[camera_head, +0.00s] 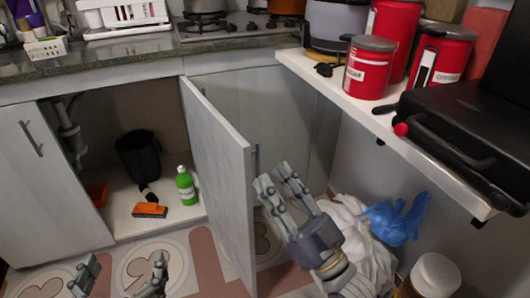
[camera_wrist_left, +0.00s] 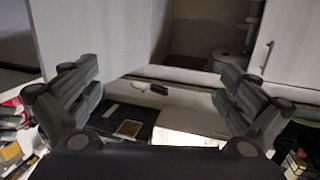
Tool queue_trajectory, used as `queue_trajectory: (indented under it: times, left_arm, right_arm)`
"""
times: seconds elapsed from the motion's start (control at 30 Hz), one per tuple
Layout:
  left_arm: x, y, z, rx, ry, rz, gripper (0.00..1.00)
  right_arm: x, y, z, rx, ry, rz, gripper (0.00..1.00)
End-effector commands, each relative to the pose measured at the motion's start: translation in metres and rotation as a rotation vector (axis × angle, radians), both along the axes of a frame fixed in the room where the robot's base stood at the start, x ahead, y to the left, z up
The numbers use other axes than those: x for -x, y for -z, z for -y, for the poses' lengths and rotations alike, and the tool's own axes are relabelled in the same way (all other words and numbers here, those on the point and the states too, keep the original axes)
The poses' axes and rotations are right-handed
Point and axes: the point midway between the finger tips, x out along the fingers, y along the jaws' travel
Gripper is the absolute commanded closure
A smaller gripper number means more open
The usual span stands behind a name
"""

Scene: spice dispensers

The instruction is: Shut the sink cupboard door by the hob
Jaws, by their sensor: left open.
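The sink cupboard door (camera_head: 222,185) stands wide open in the head view, swung out from the right side of the opening, below the hob (camera_head: 235,25). I see its inner face; a handle (camera_head: 256,160) shows past its free edge on the outer side. My right gripper (camera_head: 273,174) is right of the door, close to that edge, with its fingers apart and nothing between them. Whether it touches the door I cannot tell. My left gripper (camera_head: 122,268) is low at the front left, open and empty; its spread fingers also show in the left wrist view (camera_wrist_left: 155,90).
Inside the cupboard are a black bin (camera_head: 139,155), a green bottle (camera_head: 186,186) and an orange-black item (camera_head: 150,210). A white shelf (camera_head: 330,88) with red canisters (camera_head: 371,67) juts out at right. White and blue bags (camera_head: 397,218) lie right of my right gripper.

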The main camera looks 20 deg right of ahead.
Motion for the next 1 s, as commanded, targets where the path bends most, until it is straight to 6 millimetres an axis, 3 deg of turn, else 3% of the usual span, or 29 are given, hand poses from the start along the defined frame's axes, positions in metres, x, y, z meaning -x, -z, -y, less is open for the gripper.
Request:
queue_trajectory:
  times: [0.17, 0.4, 0.6, 0.7, 1.0]
  left_arm:
    - [0.026, 0.052, -0.016, -0.083, -0.022, -0.338, 0.00]
    - [0.097, 0.108, -0.044, -0.182, -0.053, -0.783, 0.00]
    - [0.154, 0.128, -0.062, -0.236, -0.072, -1.047, 0.00]
    - [0.169, 0.131, -0.066, -0.249, -0.076, -1.113, 0.00]
    - [0.176, 0.137, -0.068, -0.255, -0.078, -1.142, 0.00]
  right_arm:
    - [-0.023, 0.015, 0.011, 0.074, -0.006, -0.167, 0.71]
    - [-0.045, 0.044, 0.032, 0.165, -0.008, -0.382, 0.71]
    - [-0.053, 0.062, 0.048, 0.216, -0.005, -0.506, 0.71]
    - [-0.054, 0.068, 0.052, 0.228, -0.004, -0.536, 0.71]
    - [-0.070, 0.071, 0.047, 0.229, -0.003, -0.545, 0.71]
